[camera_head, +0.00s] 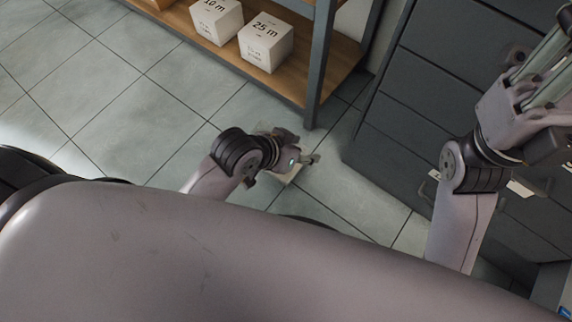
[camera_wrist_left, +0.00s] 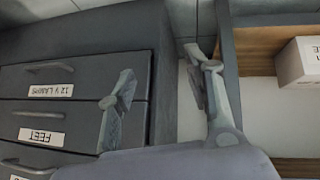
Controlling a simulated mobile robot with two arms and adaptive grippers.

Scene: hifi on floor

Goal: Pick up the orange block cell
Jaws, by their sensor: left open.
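I see no orange block cell in either view. My left gripper (camera_head: 308,160) is low over the tiled floor near the shelf's front post, partly hidden by its own wrist. A small pale patch (camera_head: 291,177) shows just below it; I cannot tell what it is. In the left wrist view the two fingers of the left gripper (camera_wrist_left: 160,70) are spread apart with nothing between them. My right gripper (camera_head: 548,75) is at the upper right edge of the head view, in front of the grey drawers; its fingertips do not show clearly.
A wooden shelf (camera_head: 335,78) with a grey post (camera_head: 319,65) carries white boxes marked 10 m (camera_head: 217,19) and 25 m (camera_head: 266,42). A dark grey drawer cabinet (camera_head: 400,110) stands right of it. The tiled floor (camera_head: 110,90) at left is clear.

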